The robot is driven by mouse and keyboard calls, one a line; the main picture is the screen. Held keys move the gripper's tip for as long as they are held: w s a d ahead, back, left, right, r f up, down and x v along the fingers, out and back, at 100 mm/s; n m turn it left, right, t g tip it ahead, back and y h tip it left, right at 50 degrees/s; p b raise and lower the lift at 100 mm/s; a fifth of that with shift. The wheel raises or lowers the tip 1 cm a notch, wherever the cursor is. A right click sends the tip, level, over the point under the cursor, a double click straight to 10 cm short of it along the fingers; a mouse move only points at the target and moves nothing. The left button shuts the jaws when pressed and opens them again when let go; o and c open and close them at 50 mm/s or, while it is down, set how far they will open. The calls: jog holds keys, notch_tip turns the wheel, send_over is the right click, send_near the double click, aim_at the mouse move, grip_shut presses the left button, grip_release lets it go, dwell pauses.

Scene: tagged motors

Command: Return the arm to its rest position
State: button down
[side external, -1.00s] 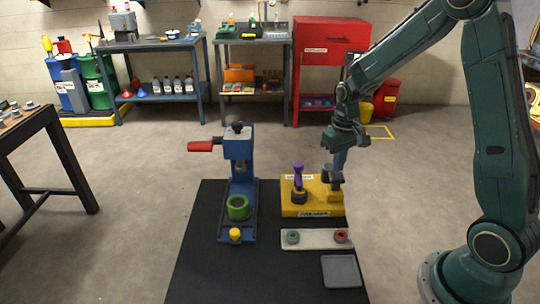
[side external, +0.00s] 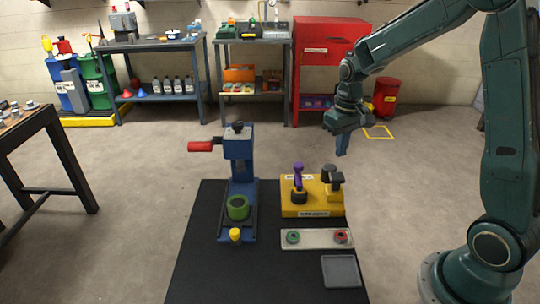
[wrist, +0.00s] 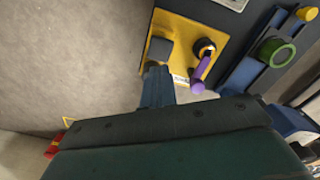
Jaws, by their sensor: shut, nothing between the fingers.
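My gripper (side external: 342,143) hangs in the air above and behind the yellow fixture, pointing down. Its fingers are shut with nothing held; they also show in the wrist view (wrist: 157,88). The yellow fixture (side external: 312,210) stands on the black mat (side external: 205,275) and bears a purple-handled part (side external: 298,175) and a dark knob (side external: 332,174). The wrist view also shows the yellow fixture (wrist: 180,28) and the purple handle (wrist: 200,75), beyond the fingers.
A blue press (side external: 240,180) with a red handle holds a green ring (side external: 238,208) left of the fixture. In front are a pale strip (side external: 316,239) with two small round parts and a grey tray (side external: 341,271). Benches and a red cabinet line the back wall.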

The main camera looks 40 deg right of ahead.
jog(key=shift+r, duration=0.5)
jog(key=shift+r, duration=0.1)
jog(key=s+a+r+n+t, duration=0.1)
jog(key=s+a+r+t, duration=0.2)
jog(key=s+a+r, duration=0.6)
jog(key=s+a+r+n+t, duration=0.1)
jog(key=s+r, duration=0.1)
jog(key=s, duration=0.3)
jog(key=s+a+r+n+t, duration=0.1)
jog(key=s+a, duration=0.1)
jog(key=s, duration=0.4)
jog(key=shift+r+t, duration=0.3)
jog(key=shift+r, duration=0.05)
jog(key=shift+w, duration=0.1)
